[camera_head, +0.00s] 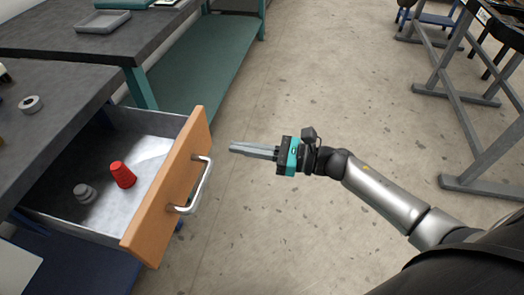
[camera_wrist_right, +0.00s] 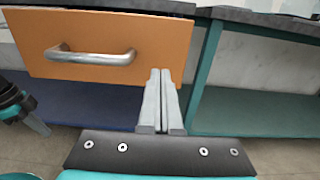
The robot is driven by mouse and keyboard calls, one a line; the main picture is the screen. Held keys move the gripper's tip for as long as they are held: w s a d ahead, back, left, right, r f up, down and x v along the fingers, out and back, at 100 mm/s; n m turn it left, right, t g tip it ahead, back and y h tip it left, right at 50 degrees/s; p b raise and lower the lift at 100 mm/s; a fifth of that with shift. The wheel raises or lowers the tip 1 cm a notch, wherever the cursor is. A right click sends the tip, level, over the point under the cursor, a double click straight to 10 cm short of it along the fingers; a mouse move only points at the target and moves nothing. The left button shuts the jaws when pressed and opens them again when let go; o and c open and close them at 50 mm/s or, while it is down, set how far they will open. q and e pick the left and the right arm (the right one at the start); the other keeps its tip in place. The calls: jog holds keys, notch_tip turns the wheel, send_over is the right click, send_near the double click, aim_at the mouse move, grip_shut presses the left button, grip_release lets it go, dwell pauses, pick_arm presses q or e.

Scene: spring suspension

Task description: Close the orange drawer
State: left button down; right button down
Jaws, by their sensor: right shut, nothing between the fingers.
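The orange drawer (camera_head: 168,187) stands pulled out from the workbench at the left in the head view, with a curved metal handle (camera_head: 203,183) on its front. Inside it are a red stacked piece (camera_head: 122,174) and a grey stacked piece (camera_head: 84,192). My right gripper (camera_head: 232,147) is shut and empty, in front of the drawer's face near its far end, apart from it in the head view. In the right wrist view the drawer front (camera_wrist_right: 165,40) and handle (camera_wrist_right: 92,56) lie ahead, with the shut fingers (camera_wrist_right: 160,75) overlapping the front's lower right part.
The dark workbench top (camera_head: 50,105) carries a small grey ring (camera_head: 31,104). A teal-framed bench (camera_head: 185,90) with a grey tray (camera_head: 103,22) stands beyond.

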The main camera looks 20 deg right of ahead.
aim_at(201, 141)
jog(key=x, duration=0.5)
jog(key=shift+w+a+b, duration=0.2)
jog(key=shift+a+b, duration=0.05)
jog(key=shift+b, duration=0.05)
pick_arm(q)
jog(key=shift+w+d+r, duration=0.1)
jog(key=shift+w+r, duration=0.4)
jog(key=shift+r, duration=0.35)
pick_arm(e)
jog(key=shift+w+a, duration=0.3)
jog(key=shift+a, duration=0.1)
